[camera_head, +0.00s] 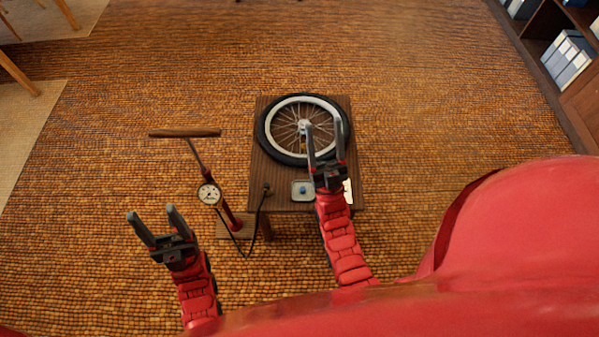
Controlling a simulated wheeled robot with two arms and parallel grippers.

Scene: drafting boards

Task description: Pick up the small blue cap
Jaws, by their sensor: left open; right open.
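The small blue cap (302,188) lies in a small grey tray (297,196) near the front edge of a low wooden table (281,205). My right gripper (325,139) is open and empty. Its fingers show over the right part of a wheel, and its wrist shows just right of the tray. I cannot tell its height above the table. My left gripper (158,224) is open and empty, left of the table over the floor, well apart from the cap.
A wheel with a black tyre (264,141) lies on the back of the table. A floor pump with a gauge (209,194) stands left of the table, its hose (257,222) reaching the table's left front. A white item (348,190) lies right of the tray. Shelves (546,62) stand far right.

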